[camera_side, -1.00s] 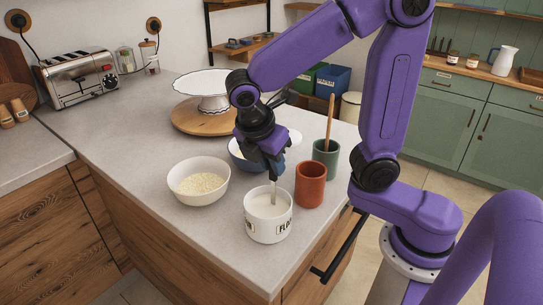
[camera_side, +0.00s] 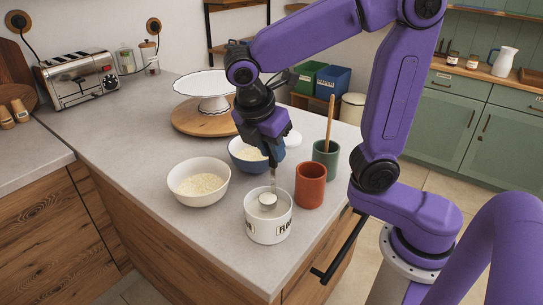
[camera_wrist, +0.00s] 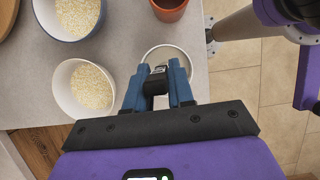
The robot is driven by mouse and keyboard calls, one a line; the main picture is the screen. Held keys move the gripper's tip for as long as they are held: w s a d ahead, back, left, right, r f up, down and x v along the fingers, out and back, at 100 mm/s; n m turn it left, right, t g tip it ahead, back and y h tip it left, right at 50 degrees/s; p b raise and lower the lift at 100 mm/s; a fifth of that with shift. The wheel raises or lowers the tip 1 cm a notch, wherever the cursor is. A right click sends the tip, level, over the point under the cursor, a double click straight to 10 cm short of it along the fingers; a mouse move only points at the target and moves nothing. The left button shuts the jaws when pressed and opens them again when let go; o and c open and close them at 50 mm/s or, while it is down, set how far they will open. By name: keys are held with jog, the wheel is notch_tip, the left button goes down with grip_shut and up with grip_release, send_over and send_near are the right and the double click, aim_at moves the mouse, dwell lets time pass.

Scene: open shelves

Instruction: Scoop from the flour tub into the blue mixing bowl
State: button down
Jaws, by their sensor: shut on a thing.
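The white flour tub (camera_side: 268,228), with dark lettering, stands near the counter's front edge; its rim also shows in the wrist view (camera_wrist: 150,53). My gripper (camera_side: 272,158) is above it, shut on the scoop's upright handle (camera_side: 274,180). The scoop's pale round head (camera_side: 267,201) shows at the tub's mouth; I cannot tell how full it is. In the wrist view my fingers (camera_wrist: 158,84) hide much of the tub. The blue mixing bowl (camera_side: 247,168) stands behind the tub, partly hidden by my gripper, with pale grainy contents; it also shows in the wrist view (camera_wrist: 47,30).
A white bowl (camera_side: 200,198) of pale grains is left of the tub. A red-orange cup (camera_side: 310,187) and a green crock (camera_side: 327,162) with a wooden handle (camera_side: 330,122) stand to the right. A cake stand (camera_side: 208,105) is behind.

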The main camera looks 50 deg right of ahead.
jog(key=shift+r, duration=3.7)
jog(key=w+d, duration=1.8)
jog(key=a+f+h, duration=1.1)
jog(key=a+h, duration=0.3)
jog(key=h, duration=0.2)
jog(key=shift+a, duration=0.4)
